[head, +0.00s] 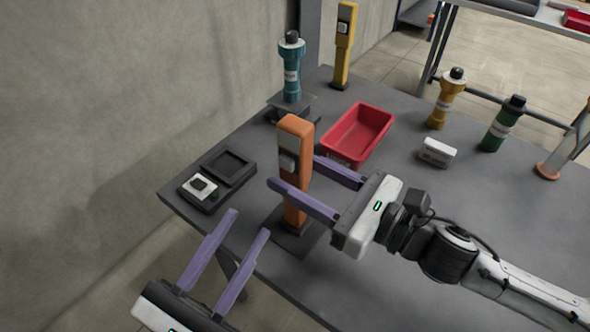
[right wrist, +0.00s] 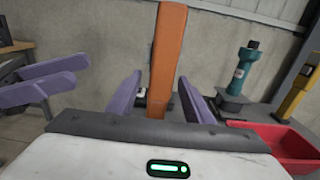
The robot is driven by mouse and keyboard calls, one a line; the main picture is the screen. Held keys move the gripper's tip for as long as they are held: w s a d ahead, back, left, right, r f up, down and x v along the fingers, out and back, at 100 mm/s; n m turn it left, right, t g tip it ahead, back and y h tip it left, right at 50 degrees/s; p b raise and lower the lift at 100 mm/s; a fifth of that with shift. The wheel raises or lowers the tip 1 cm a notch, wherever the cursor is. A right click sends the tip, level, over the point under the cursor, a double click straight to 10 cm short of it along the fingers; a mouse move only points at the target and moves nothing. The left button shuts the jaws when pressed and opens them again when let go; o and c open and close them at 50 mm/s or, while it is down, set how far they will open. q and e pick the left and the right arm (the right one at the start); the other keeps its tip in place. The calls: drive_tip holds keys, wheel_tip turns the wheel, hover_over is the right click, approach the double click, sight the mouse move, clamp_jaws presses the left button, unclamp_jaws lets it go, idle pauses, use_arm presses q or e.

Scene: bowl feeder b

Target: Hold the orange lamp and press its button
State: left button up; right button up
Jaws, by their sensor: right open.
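The orange lamp (head: 296,185) is a tall upright post on a dark square base near the table's front left edge. A grey panel with a button (head: 288,162) is on its left-facing side. My right gripper (head: 292,170) is open, with its purple fingers on either side of the lamp's post. In the right wrist view the orange post (right wrist: 168,60) stands between the two fingers, with gaps visible. My left gripper (head: 250,222) is open and empty, low at the front left, apart from the lamp. Its purple fingers also show at the left of the right wrist view (right wrist: 40,82).
A black tray with a white button box (head: 200,187) lies left of the lamp. A red bin (head: 357,132) and a teal flashlight-like post (head: 291,70) stand behind. A white box (head: 437,152), a yellow cylinder (head: 446,98) and a green cylinder (head: 503,124) stand to the right.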

drive_tip(key=shift+w+a, duration=0.2)
drive_tip(key=shift+a, duration=0.15)
drive_tip(key=shift+c, duration=0.4)
clamp_jaws()
use_arm(q)
clamp_jaws()
idle(1.4)
